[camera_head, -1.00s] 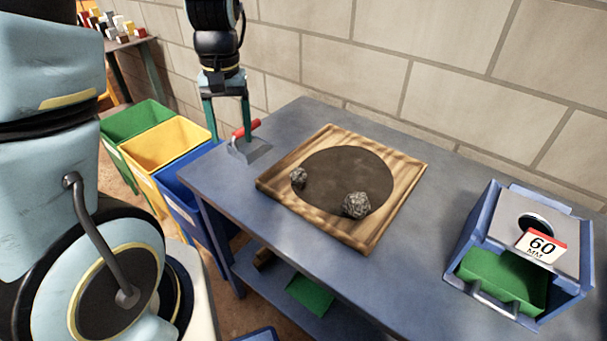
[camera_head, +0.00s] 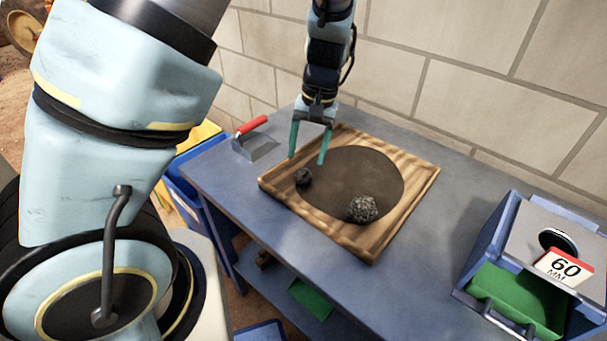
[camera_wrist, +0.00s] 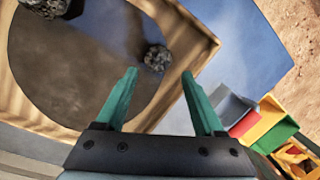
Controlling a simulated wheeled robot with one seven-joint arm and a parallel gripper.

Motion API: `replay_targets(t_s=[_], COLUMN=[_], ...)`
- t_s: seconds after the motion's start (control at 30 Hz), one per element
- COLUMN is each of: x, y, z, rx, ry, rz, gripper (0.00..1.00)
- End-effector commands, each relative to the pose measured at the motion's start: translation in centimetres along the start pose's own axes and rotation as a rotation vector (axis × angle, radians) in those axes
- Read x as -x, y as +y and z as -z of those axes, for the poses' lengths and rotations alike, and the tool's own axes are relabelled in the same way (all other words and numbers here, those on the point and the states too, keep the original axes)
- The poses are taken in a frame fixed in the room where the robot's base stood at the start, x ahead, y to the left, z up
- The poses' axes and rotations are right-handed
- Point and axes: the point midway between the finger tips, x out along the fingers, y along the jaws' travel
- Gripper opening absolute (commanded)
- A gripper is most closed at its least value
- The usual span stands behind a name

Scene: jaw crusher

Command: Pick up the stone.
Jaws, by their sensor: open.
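Two grey stones lie on the dark round patch of a wooden board (camera_head: 385,233). The smaller stone (camera_head: 303,177) is near the patch's left edge, and the larger stone (camera_head: 362,209) is near its front edge. In the wrist view the smaller stone (camera_wrist: 157,57) shows beyond and between the fingertips, and the larger stone (camera_wrist: 46,7) is cut off at the top left. My gripper (camera_head: 306,162) has green fingers. It is open and empty, above the board's left part, close to the smaller stone in the picture and apart from it.
A red-handled scraper (camera_head: 254,138) lies left of the board on the blue table (camera_head: 225,180). A blue box with a green tray and a "60 MM" sign (camera_head: 563,267) stands at the right. Coloured bins are left of the table. The table between board and box is clear.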

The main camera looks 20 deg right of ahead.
Motion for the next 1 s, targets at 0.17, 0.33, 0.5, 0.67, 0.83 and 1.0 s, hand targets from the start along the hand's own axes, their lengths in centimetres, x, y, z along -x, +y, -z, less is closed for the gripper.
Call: replay_targets(t_s=[0.17, 0.33, 0.5, 0.67, 0.83, 1.0], x=[-1.4, -3.9, -5.3, -5.4, -5.4, -5.4], y=[0.0, 0.2, 0.3, 0.3, 0.3, 0.3], z=[-0.2, -0.4, -0.3, -0.3, -0.3, -0.3], rx=[0.0, 0.002, 0.001, 0.001, 0.001, 0.0], ry=[-0.003, -0.005, -0.002, 0.0, 0.0, 0.0], rz=[0.002, 0.002, 0.0, -0.001, -0.001, -0.001], gripper=[0.7, 0.7, 0.7, 0.7, 0.59, 0.4])
